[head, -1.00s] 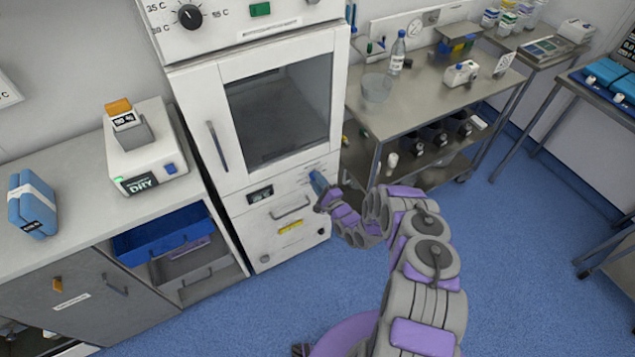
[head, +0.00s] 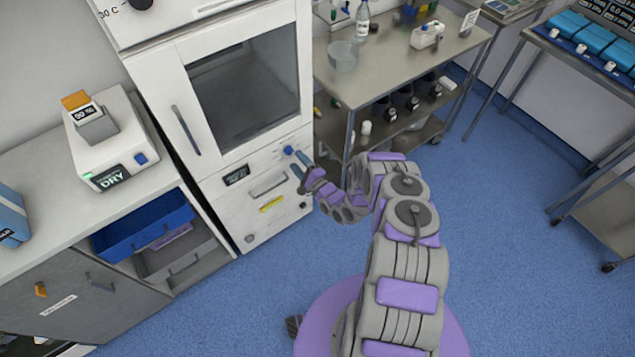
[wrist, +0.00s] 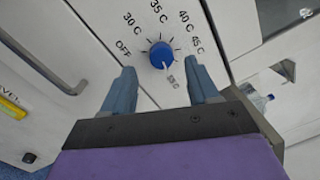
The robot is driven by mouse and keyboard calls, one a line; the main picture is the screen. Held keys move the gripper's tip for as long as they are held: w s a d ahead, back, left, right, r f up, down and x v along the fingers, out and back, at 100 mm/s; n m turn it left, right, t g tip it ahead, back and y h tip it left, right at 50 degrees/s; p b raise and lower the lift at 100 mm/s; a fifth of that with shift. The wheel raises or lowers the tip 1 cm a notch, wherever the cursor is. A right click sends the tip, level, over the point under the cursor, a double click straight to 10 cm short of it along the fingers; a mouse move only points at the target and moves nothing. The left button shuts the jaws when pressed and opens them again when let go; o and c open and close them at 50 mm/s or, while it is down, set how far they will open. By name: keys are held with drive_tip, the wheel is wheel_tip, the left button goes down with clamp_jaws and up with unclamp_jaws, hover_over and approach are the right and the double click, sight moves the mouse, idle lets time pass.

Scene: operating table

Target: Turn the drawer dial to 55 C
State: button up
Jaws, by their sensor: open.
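In the head view the dial (head: 289,150) is a small blue knob on the drawer front (head: 238,210). My gripper (wrist: 162,90) is open, with blue-grey fingers apart on both sides just below the dial. No finger visibly touches it. In the head view my gripper (head: 300,164) is close to the dial.
The cabinet's glass door (head: 240,90) is above the drawer. A black knob (head: 141,4) is at its top. A steel cart (head: 385,75) stands close to the right. An open blue drawer (head: 135,235) is at the left. The blue floor (head: 260,300) in front is clear.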

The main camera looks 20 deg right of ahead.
drive_tip(key=p+v, duration=0.1)
drive_tip(key=v, duration=1.3)
drive_tip(key=shift+d+f, duration=0.1)
